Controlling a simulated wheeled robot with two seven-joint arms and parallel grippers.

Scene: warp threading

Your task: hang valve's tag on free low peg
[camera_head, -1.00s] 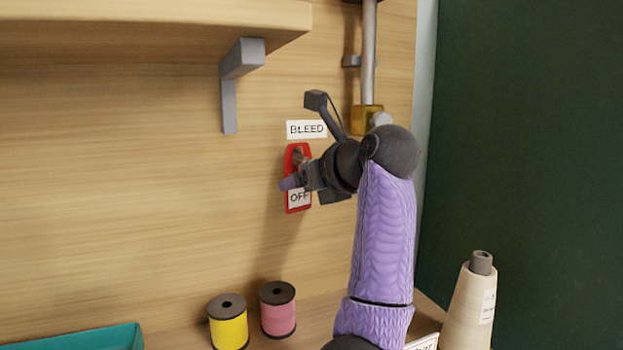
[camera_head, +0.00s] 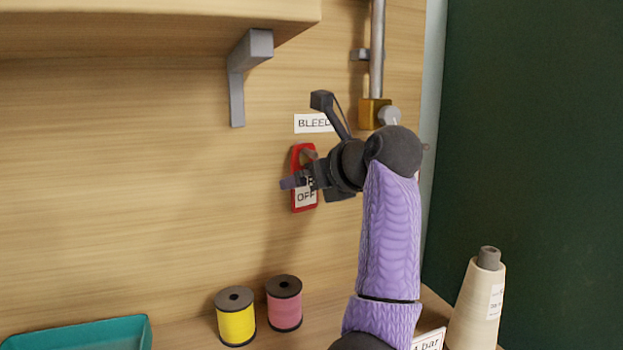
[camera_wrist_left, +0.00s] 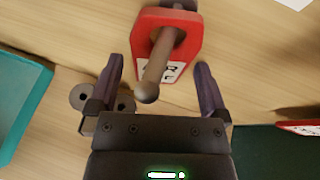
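A red tag (camera_head: 297,203) with a white panel reading OFF hangs against the wood wall below a white BLEED label (camera_head: 312,123). In the left wrist view the red tag (camera_wrist_left: 187,45) has a brown peg (camera_wrist_left: 157,68) through its slot, with the round peg end towards me. My left gripper (camera_head: 291,183) is at the tag from the right in the head view. In the wrist view its fingers (camera_wrist_left: 158,64) are apart, one either side of the peg and tag, with gaps visible. A brass valve block (camera_head: 370,114) with a grey knob sits on the pipe above. My right gripper is out of view.
A shelf bracket (camera_head: 240,80) juts out at upper left. A yellow spool (camera_head: 236,322), a pink spool (camera_head: 284,308), a teal tray (camera_head: 85,336) and a cream cone (camera_head: 477,305) stand below. Another red item (camera_wrist_left: 300,127) shows at the wrist view's right edge.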

